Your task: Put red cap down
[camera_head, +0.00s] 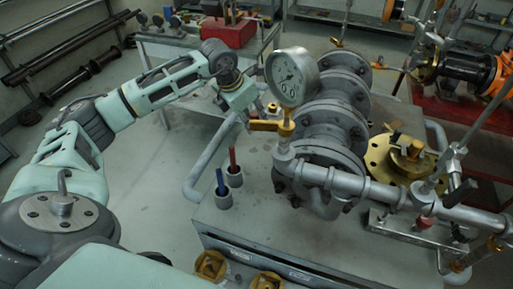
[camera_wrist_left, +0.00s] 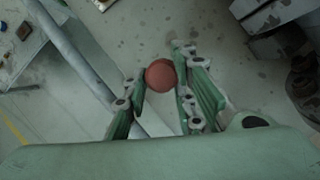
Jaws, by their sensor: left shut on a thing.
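The red cap (camera_wrist_left: 161,74) shows in the left wrist view as a round, dull red thing. My left gripper (camera_wrist_left: 159,84) is shut on it, with one finger on each side, and holds it above the grey floor. In the head view my left gripper (camera_head: 243,105) is near the top middle, left of the pressure gauge (camera_head: 291,75) and above the left edge of the grey bench. I cannot make out the red cap in the head view. My right gripper is not in view.
A pipe rail (camera_head: 200,165) runs along the bench's left side. Another table (camera_head: 185,48) stands behind.

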